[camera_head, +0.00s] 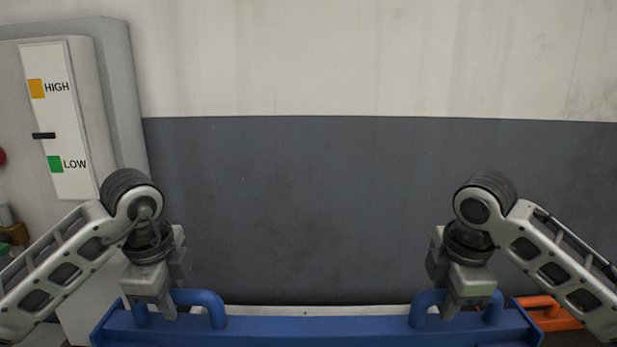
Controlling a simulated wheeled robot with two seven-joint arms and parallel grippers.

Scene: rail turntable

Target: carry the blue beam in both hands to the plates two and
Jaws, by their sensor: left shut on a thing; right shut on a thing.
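The blue beam (310,329) lies level across the bottom of the head view, its lower part cut off by the frame edge. It has a blue loop handle near each end. My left gripper (160,305) is shut on the left handle (209,303). My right gripper (456,308) is shut on the right handle (424,303). The plates are not visible in this view. What lies under the beam is hidden.
A grey cabinet (120,90) stands at the left, with a panel marked HIGH and LOW (58,120). An orange object (552,312) shows behind the beam's right end. A grey and cream wall (310,200) closes off the back. A pale strip (310,309) shows just behind the beam.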

